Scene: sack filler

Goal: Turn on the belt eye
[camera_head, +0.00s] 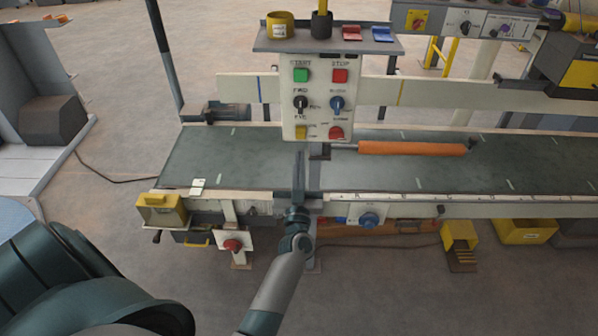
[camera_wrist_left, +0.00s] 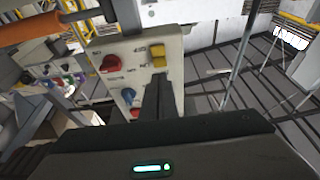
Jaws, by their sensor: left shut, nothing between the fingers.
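A white control panel (camera_head: 317,118) stands over the belt (camera_head: 235,160). It carries a green START button (camera_head: 301,75), a red STOP button (camera_head: 339,76), a black knob (camera_head: 300,104), a blue knob (camera_head: 337,103), a yellow switch (camera_head: 301,132) and a red button (camera_head: 336,132). I cannot read which control is labelled for the belt eye. My left gripper (camera_head: 299,158) is shut and empty, just below the panel's lower left. In the left wrist view its fingers (camera_wrist_left: 156,92) point at the panel close to the yellow switch (camera_wrist_left: 158,57); contact is unclear. My right gripper is out of view.
An orange roller (camera_head: 412,148) lies across the belt right of the panel. A shelf (camera_head: 327,46) on top holds small items. A yellow box (camera_head: 161,210), a red button box (camera_head: 233,244) and a blue knob (camera_head: 369,219) line the belt's front edge.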

